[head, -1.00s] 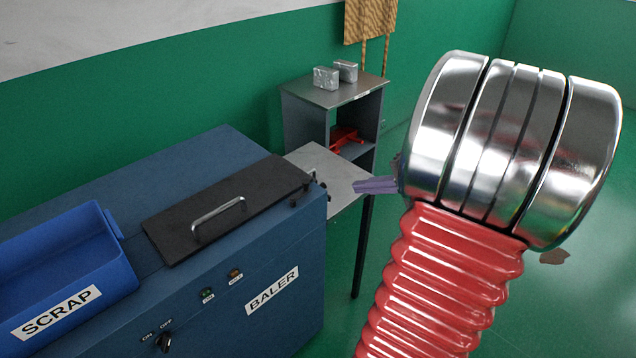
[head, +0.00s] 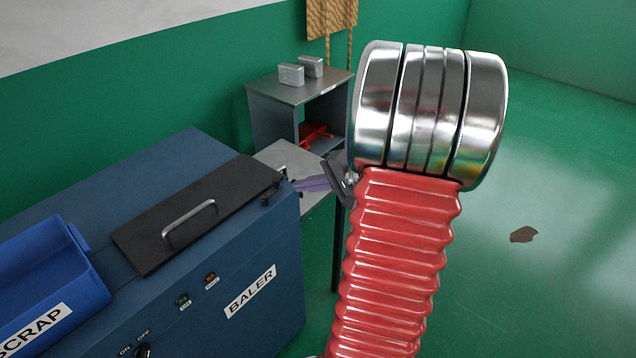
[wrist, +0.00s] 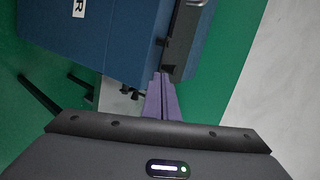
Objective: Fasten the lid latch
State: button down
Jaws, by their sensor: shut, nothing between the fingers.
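The black lid (head: 185,220) with a silver handle (head: 190,222) lies flat on the blue baler (head: 250,240) and looks closed. Small dark latch fittings (head: 268,198) sit at the lid's right end; they also show in the wrist view (wrist: 164,44). Their exact state is too small to tell. My gripper (head: 296,186), with purple fingers, is shut and empty just right of the lid's right end. In the wrist view, the fingertips (wrist: 161,76) point at the baler's edge beside the lid. I cannot tell whether they touch it.
A blue scrap bin (head: 50,270) stands left of the lid. A grey table (head: 280,158) is behind the gripper, and a shelf (head: 300,90) with grey metal blocks stands beyond. Knob and lights (head: 182,300) are on the baler's front. Open green floor lies to the right.

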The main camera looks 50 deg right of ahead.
aim_at(271, 191)
jog(key=shift+w+a+f, duration=0.1)
jog(key=shift+w+a, duration=0.1)
jog(key=shift+w, duration=0.5)
jog(key=shift+w+a+r, duration=0.1)
jog(key=shift+w+a, duration=0.05)
jog(key=shift+w, duration=0.6)
jog(key=shift+w+a+f, duration=0.1)
jog(key=shift+w+a, duration=0.1)
jog(key=shift+w, duration=0.5)
